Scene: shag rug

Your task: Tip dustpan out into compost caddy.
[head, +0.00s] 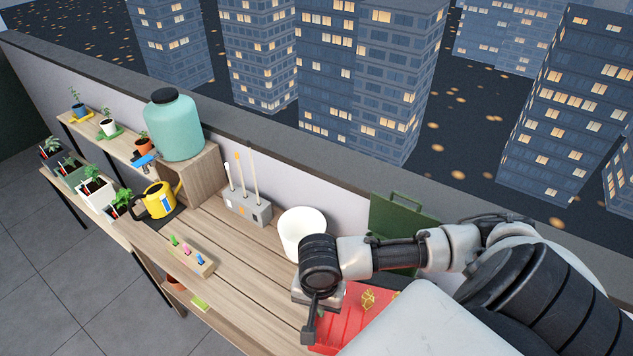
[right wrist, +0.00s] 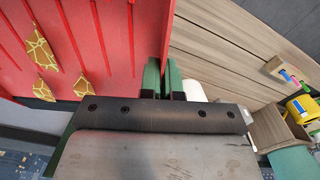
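A red ribbed dustpan (head: 345,322) with several yellow dry leaves (head: 368,299) on it lies at the lower right of the head view, partly hidden by my arm. It fills the upper left of the right wrist view (right wrist: 110,50). My right gripper (head: 310,325) is at its left edge. In the right wrist view, the green-tipped fingers (right wrist: 163,80) are close together with the thin red side wall between them. A dark green box with a handle, seemingly the compost caddy (head: 392,213), stands behind my right forearm, its lower part hidden. My left gripper is not in view.
A white pot (head: 302,226) stands just behind the gripper. A grey tool holder (head: 247,208), a yellow watering can (head: 157,203), a wooden block with colored pegs (head: 190,255) and a teal tank (head: 174,128) are left. A parapet (head: 330,157) runs behind.

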